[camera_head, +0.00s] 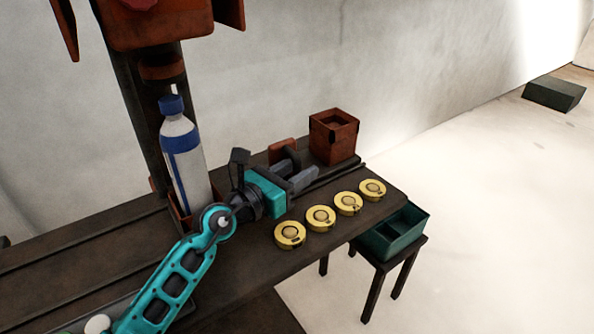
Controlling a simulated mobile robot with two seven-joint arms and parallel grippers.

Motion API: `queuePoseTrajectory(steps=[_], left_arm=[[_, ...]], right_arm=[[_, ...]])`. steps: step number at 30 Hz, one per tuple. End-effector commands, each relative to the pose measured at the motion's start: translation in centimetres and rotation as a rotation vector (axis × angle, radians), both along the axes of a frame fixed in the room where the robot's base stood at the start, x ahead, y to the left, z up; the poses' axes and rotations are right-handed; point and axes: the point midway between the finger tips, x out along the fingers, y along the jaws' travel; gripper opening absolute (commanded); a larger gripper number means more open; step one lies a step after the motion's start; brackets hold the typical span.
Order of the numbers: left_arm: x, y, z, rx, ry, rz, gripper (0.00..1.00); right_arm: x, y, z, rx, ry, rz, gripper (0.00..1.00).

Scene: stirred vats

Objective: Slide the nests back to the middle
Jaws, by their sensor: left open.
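An orange-brown square nest (333,140) stands on the rail at the right end of the dark bench, and its top is open. A second nest of the same colour (178,216) holds the foot of an upright white bottle with a blue cap and band (185,160), below the column. A smaller orange-brown piece (283,150) shows just behind my left gripper; I cannot tell whether it is another nest. My left gripper (297,170) is open, over the rail between the two nests, fingers pointing right toward the right nest and apart from it. My right gripper is out of view.
Several yellow round pieces (320,217) lie in a row on the front of the bench (245,275). A teal divided bin (408,246) stands on a small stool off the right end. An orange machine head (160,22) hangs above the bottle. A dark box (554,93) lies far right.

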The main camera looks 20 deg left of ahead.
Motion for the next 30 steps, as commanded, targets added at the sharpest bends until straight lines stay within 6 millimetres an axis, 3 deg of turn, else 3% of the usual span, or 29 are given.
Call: queuePoseTrajectory(steps=[3, 15, 30], left_arm=[[-0.02, 0.00, -0.01, 0.000, 0.000, 0.000, 0.39], [-0.04, 0.02, -0.01, 0.000, 0.000, 0.000, 0.01], [-0.12, 0.09, -0.03, 0.000, 0.001, 0.000, 0.00]], right_arm=[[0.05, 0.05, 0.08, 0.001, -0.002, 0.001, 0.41], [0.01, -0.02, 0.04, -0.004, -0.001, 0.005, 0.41], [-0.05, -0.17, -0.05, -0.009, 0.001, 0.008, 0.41]])
